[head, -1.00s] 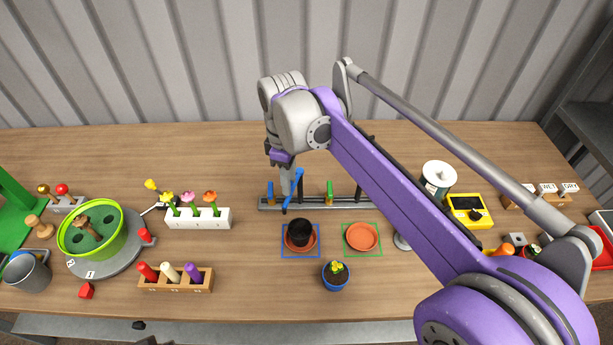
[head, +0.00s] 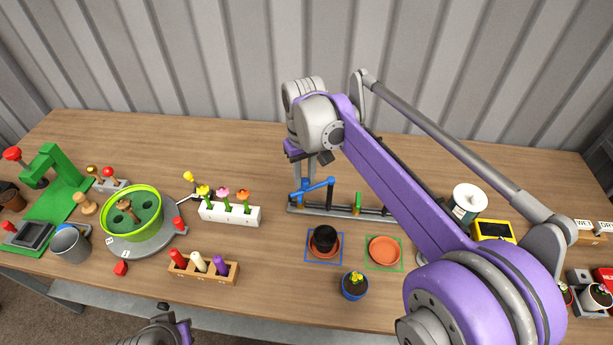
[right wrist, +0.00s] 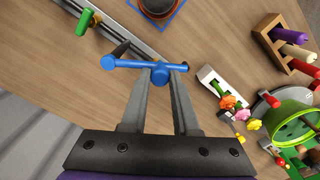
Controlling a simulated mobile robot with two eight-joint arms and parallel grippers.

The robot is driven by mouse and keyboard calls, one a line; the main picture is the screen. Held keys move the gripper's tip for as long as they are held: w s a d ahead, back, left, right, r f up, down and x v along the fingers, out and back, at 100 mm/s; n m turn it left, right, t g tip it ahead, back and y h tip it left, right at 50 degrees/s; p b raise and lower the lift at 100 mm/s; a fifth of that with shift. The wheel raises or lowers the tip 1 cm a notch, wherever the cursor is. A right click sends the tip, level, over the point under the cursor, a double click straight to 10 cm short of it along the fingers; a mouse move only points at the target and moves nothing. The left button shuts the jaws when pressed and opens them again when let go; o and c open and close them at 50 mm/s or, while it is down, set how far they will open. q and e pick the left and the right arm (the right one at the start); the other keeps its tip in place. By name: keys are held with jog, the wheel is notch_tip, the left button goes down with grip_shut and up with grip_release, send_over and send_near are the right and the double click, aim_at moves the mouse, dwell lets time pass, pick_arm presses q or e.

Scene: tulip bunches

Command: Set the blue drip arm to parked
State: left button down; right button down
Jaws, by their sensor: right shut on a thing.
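The blue drip arm (head: 317,186) is mounted on the grey rail (head: 340,210) near its left end. It lies across, its free end pointing right in the head view. My right gripper (head: 304,174) is at the arm, partly hidden by its own wrist. In the right wrist view the fingers (right wrist: 157,72) stand on either side of the blue arm's round hub (right wrist: 160,75) and are shut on the arm. A part of my left arm shows at the bottom edge of the head view; its gripper is out of view.
A green drip arm (head: 357,203) stands further right on the rail. A white flower block (head: 229,214) stands left. Bare table lies behind it.

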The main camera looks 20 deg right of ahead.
aim_at(304, 180)
jog(key=shift+w, duration=0.1)
dwell(0.4)
jog(key=c, duration=0.7)
grip_release()
jog(key=shift+o, duration=0.2)
jog(key=shift+r, duration=0.1)
notch_tip(304, 180, up, 11)
jog(key=p, duration=0.1)
jog(key=shift+f, duration=0.2)
